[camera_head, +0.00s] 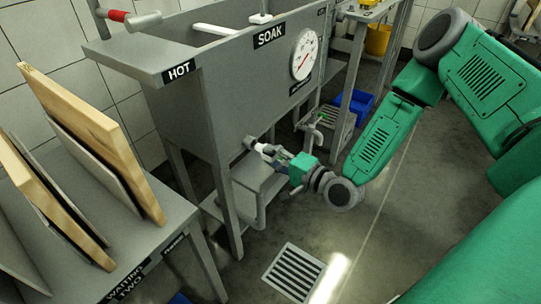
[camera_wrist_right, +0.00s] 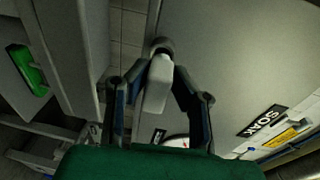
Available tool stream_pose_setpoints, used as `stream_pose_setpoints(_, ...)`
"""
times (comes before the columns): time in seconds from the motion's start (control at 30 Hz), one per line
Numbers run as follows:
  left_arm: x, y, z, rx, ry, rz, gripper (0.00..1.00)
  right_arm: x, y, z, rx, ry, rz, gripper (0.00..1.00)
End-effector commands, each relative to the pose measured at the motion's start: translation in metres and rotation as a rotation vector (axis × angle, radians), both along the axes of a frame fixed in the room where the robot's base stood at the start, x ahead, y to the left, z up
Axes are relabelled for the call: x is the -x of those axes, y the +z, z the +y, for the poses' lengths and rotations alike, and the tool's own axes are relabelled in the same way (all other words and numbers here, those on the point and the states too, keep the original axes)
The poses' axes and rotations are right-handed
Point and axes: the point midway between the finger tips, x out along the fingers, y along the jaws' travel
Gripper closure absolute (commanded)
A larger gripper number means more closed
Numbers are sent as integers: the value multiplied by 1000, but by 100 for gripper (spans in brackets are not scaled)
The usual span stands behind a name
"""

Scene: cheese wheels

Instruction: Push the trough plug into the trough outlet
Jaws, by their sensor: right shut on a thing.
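The grey trough (camera_head: 200,110), labelled SOAK, stands at the upper middle of the head view. Its outlet is a short dark round fitting (camera_head: 249,142) low on the front wall. It also shows in the right wrist view as a dark ring (camera_wrist_right: 161,45). My right gripper (camera_head: 268,152) is shut on the white trough plug (camera_head: 260,147), which also shows between the fingers in the wrist view (camera_wrist_right: 158,85). The plug's far end is at the outlet's mouth; I cannot tell how deep it sits. My left gripper is not in view.
A round gauge (camera_head: 305,54) is on the trough wall. A grey step or shelf (camera_head: 258,178) and a bent pipe are below the outlet. A side table with leaning boards (camera_head: 95,130) stands at left. A floor drain (camera_head: 292,271) and open floor lie in front.

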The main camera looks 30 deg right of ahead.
Motion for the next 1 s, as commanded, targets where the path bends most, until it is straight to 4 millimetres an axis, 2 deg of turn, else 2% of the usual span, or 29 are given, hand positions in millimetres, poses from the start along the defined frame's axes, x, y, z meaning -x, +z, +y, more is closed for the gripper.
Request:
stream_pose_setpoints(0.63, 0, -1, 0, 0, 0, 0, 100, -1, -1, -1, 0, 0, 0, 100)
stream_pose_setpoints(1.0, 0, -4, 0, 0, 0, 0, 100, -9, -1, 3, 1, 1, -1, 100)
